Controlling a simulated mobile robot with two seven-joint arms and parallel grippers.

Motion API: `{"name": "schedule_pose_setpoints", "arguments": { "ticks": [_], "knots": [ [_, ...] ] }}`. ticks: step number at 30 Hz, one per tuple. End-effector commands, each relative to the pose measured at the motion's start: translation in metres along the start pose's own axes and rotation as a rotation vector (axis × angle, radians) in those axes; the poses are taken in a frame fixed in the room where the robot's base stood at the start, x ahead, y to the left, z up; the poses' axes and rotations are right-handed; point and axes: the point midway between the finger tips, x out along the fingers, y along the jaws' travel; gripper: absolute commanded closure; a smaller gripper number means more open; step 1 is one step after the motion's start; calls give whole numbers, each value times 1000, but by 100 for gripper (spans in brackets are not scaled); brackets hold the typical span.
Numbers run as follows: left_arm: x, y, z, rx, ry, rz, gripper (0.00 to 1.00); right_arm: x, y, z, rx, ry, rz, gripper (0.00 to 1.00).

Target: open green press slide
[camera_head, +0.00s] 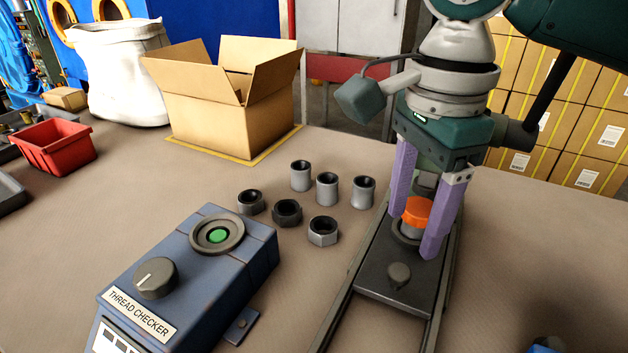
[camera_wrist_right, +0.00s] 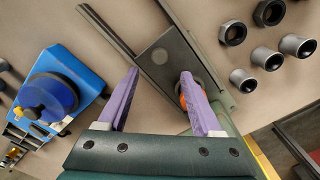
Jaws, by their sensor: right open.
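The press slide is a dark plate (camera_head: 385,294) on two long rails, with a small round knob (camera_head: 399,275) near its front end. A part with an orange top (camera_head: 417,209) stands in a ring further back on the plate. My right gripper (camera_head: 411,230), with purple fingers, is open above the slide. In the head view its fingers appear on either side of the orange top; contact cannot be told. In the right wrist view the open gripper (camera_wrist_right: 160,74) faces the plate, with the knob (camera_wrist_right: 159,56) between its fingertips in the picture. The press body is mostly hidden behind my gripper. My left gripper is not in view.
A blue thread checker (camera_head: 190,270) stands left of the slide. Several grey metal fittings (camera_head: 326,188) stand between them. An open cardboard box (camera_head: 222,100), a white sack (camera_head: 118,80) and a red bin (camera_head: 56,146) are further back. A blue device (camera_wrist_right: 60,85) shows in the wrist view.

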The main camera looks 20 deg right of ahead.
Motion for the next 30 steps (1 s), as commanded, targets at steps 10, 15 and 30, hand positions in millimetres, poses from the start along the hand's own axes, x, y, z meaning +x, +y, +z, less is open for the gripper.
{"name": "schedule_pose_setpoints", "arguments": {
  "ticks": [10,15,30],
  "knots": [
    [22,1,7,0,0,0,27,66,1,0,-2,1,1,33],
    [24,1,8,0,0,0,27,77,0,0,-3,1,-1,33],
    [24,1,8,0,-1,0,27,77,0,0,-4,1,-1,59]
  ]
}}
